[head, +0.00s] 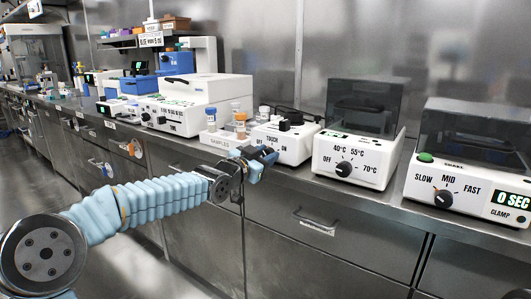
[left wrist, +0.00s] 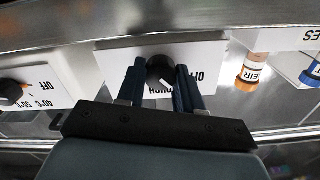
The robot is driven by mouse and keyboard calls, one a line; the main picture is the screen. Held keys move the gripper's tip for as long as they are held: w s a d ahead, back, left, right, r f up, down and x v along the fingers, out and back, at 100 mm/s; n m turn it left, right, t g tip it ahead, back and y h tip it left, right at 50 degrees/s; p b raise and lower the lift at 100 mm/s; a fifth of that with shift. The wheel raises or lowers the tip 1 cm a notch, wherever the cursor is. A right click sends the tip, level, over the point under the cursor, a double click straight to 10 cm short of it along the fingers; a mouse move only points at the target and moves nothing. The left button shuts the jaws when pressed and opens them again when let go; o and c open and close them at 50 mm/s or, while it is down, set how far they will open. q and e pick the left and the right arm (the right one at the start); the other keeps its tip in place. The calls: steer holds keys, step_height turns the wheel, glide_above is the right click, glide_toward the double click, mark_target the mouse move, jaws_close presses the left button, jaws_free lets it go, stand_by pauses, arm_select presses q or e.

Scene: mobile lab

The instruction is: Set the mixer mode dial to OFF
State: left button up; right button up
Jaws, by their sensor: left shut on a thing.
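A finger partly covers the lettering beside the dial, and the pointer's setting cannot be made out. My right gripper is not in view.
Right of the mixer stand a heater box with a temperature dial (head: 345,169) and a shaker with a speed dial (head: 444,198). Left of it is a sample rack (head: 218,140) with capped vials. Drawers (head: 315,225) lie below the bench edge.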

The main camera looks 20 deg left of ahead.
arm_select(q)
steer(key=n, duration=0.4)
steer(key=shift+f+n, duration=0.1)
steer(key=shift+n, duration=0.2)
stand_by(0.3)
steer(key=o, duration=1)
steer(key=shift+o, duration=0.2)
